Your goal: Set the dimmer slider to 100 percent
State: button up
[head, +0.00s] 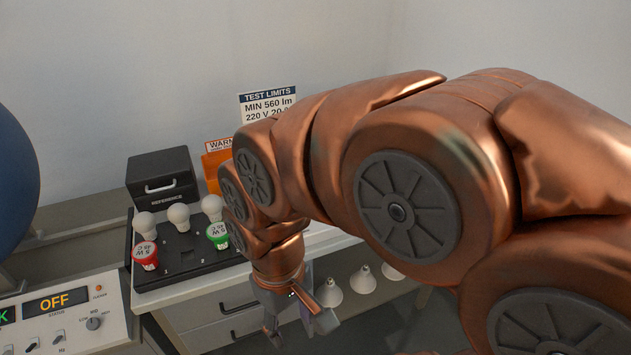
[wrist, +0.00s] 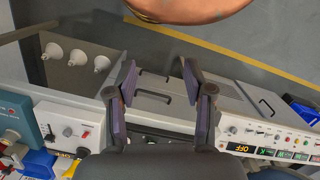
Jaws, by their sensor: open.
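My gripper (head: 300,318) hangs in front of the bench's drawer fronts in the head view, with the arm reaching in from the right. In the wrist view my gripper (wrist: 160,72) has its two fingers wide apart, with nothing between them. A small pale control box (wrist: 66,122) lies left of the fingers in the wrist view, apart from them. It carries a narrow upright slot with a dark slider (wrist: 49,132), a round knob and a red switch. This may be the dimmer; its scale and setting are too small to read. My arm hides part of the bench in the head view.
A black bulb tray (head: 172,270) holds white, red and green bulbs. A dark reference box (head: 163,178) stands behind it. A control panel (head: 70,335) with an OFF display is at lower left. Several cone-shaped bulbs (head: 362,280) are right of my gripper.

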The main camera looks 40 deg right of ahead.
jog(key=w+d+m+t+b, duration=0.1)
jog(key=w+d+t, duration=0.1)
jog(key=w+d, duration=0.6)
jog(key=w+d+t+b, duration=0.15)
jog(key=w+d, duration=0.35)
jog(key=w, duration=0.7)
jog(key=w+d+f+m+t+h, duration=0.1)
jog(key=w+d+f, duration=0.15)
jog(key=d, duration=0.95)
jog(key=w+d+f+m+t, duration=0.1)
jog(key=w+d+f+m, duration=0.15)
jog(key=d, duration=0.85)
jog(key=shift+n, duration=0.35)
jog(key=shift+w+p+x, duration=0.15)
jog(key=shift+p+x, duration=0.3)
jog(key=shift+x, duration=1.45)
jog(key=shift+w+p+x, duration=0.2)
jog(key=shift+p+x, duration=0.2)
jog(key=shift+x, duration=1.45)
jog(key=shift+d+r, duration=0.15)
grip_shut()
